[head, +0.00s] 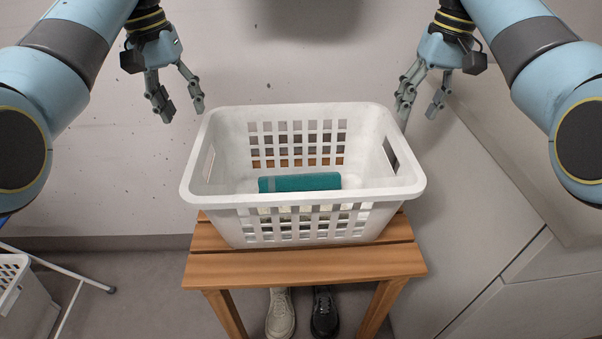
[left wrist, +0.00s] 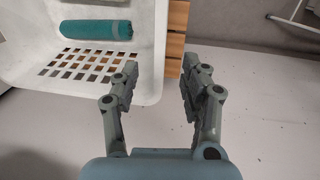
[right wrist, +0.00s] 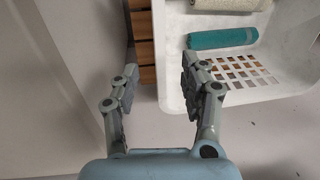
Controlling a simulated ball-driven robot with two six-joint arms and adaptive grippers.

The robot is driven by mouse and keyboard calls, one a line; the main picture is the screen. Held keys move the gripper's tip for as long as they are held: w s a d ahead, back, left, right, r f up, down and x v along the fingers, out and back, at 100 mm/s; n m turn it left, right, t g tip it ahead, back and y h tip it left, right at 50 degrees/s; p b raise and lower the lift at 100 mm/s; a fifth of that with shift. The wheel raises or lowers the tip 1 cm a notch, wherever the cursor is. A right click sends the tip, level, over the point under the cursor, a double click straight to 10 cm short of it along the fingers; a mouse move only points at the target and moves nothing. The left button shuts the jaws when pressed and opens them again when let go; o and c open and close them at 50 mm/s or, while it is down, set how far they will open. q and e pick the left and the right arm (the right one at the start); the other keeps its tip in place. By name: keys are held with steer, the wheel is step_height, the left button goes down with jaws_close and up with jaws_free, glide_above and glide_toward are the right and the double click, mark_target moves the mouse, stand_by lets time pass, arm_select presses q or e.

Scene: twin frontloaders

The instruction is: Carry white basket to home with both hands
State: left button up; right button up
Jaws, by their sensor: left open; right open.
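The white basket (head: 304,198) stands upright on a wooden bench (head: 305,268), with a slot handle in each short side. A rolled teal towel (head: 300,182) lies in it, and a cream rolled towel (right wrist: 231,4) shows in the right wrist view. My left gripper (head: 183,112) is open and empty, above and beyond the basket's far left corner. My right gripper (head: 420,108) is open and empty by the far right corner. The basket's edge also shows in the left wrist view (left wrist: 147,60), left of the fingers. In the right wrist view the basket wall (right wrist: 172,60) appears close to the right finger; contact cannot be told.
A pale wall or panel (head: 100,150) lies beyond the basket. A grey cabinet (head: 460,230) stands close on the right. Another white basket (head: 14,285) and a white rack (head: 75,310) are at lower left. A white shoe (head: 281,314) and a black shoe (head: 325,314) sit under the bench.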

mark_target(198, 141)
arm_select(q)
steer(key=f, duration=0.3)
steer(key=d+f, duration=0.1)
steer(key=f, duration=0.7)
steer(key=shift+w+d, duration=0.1)
steer(key=shift+d, duration=0.15)
arm_select(e)
steer(key=f, duration=0.3)
steer(key=a+f, duration=0.1)
steer(key=f, duration=0.7)
steer(key=shift+a, duration=0.25)
arm_select(q)
steer(key=shift+r, duration=0.1)
steer(key=c, duration=0.9)
arm_select(e)
steer(key=c, duration=0.9)
arm_select(q)
jaws_close()
arm_select(e)
jaws_close()
